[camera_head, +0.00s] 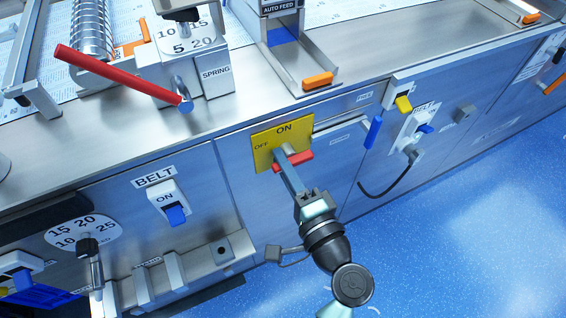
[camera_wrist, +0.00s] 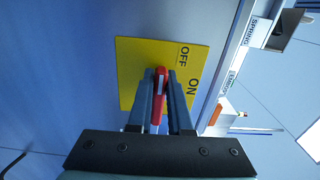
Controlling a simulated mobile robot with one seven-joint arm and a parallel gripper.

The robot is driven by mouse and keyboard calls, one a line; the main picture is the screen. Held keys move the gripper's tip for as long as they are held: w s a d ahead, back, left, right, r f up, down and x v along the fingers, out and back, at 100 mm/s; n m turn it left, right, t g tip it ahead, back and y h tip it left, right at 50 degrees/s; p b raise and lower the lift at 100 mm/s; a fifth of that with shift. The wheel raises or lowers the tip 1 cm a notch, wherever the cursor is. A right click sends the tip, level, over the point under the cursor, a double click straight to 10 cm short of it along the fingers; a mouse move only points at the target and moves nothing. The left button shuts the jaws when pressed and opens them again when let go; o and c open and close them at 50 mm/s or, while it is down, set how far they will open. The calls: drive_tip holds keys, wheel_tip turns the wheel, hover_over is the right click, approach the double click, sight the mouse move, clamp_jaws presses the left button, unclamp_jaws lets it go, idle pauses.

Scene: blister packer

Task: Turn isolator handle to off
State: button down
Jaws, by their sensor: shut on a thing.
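The isolator is a yellow plate (camera_head: 262,160) on the cabinet front, marked ON at the top and OFF at the left; it also shows in the wrist view (camera_wrist: 135,60). Its red handle (camera_head: 304,157) lies roughly crosswise on the plate in the head view. My gripper (camera_head: 284,158) reaches it from below and is shut on the handle. In the wrist view the red handle (camera_wrist: 158,100), with a pale stripe, sits between the two fingers (camera_wrist: 160,95). The fingers hide part of the handle in the head view.
A BELT switch (camera_head: 168,203) with a blue lever is left of the isolator. A yellow switch (camera_head: 403,103), a blue handle (camera_head: 373,132) and a black cable (camera_head: 385,188) are to the right. A red lever (camera_head: 115,75) juts above the bench edge. Blue floor is open in front.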

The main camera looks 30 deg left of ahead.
drive_tip(key=shift+f, duration=0.1)
drive_tip(key=c, duration=0.8)
unclamp_jaws()
drive_tip(key=shift+c, duration=0.2)
drive_tip(key=v, duration=1.3)
drive_tip(key=shift+p, duration=0.35)
